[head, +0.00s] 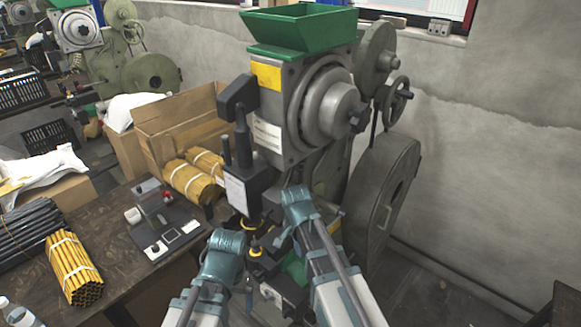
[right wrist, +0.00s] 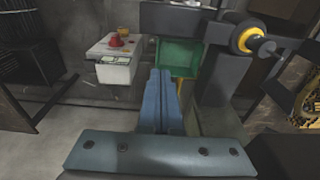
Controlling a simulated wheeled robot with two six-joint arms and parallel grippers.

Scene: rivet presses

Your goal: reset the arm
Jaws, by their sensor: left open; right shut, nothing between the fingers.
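My left gripper (head: 226,242) is low in front of the rivet press (head: 300,105) in the head view. It is open; its fingertips are hard to make out. My right gripper (head: 297,207) is to its right, close to the press's lower front. In the right wrist view the right gripper's blue fingers (right wrist: 161,85) are shut together with nothing between them. They point toward a green tray (right wrist: 179,58) on the press. I cannot tell whether they touch it.
A dark table (head: 105,195) at left holds bundled yellow rods (head: 73,268), dark rods (head: 32,230) and a small control device (head: 160,212). A cardboard box (head: 180,118) stands behind. A white box with a red button (right wrist: 112,57) is left of the fingers.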

